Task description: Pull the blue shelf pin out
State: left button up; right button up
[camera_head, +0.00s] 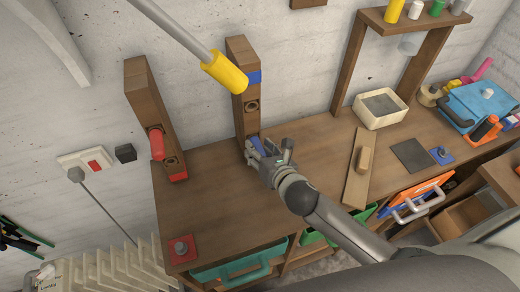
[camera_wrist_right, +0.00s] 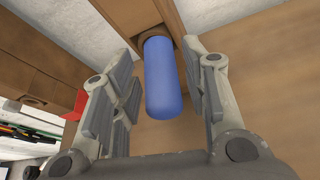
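The blue shelf pin (camera_wrist_right: 163,80) sticks out of a round hole in a wooden upright (camera_wrist_right: 130,15) in the right wrist view. In the head view the pin (camera_head: 257,144) shows small and partly covered low on the upright (camera_head: 246,112), which has a blue mark above. My right gripper (camera_head: 265,160) is at the pin. In the wrist view its fingers (camera_wrist_right: 162,92) stand open on both sides of the pin, with gaps visible between pads and pin. My left gripper is not in view.
A red pin (camera_head: 157,144) sits in the left upright (camera_head: 145,95).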

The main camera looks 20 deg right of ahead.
jog(key=c, duration=0.7)
jog(key=o, duration=0.3)
grip_shut()
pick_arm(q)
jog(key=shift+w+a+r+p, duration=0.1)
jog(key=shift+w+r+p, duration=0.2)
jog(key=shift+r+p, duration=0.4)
pick_arm(e)
jog(key=s, duration=0.7)
jog(key=shift+s+d, duration=0.15)
jog(key=shift+s, duration=0.05)
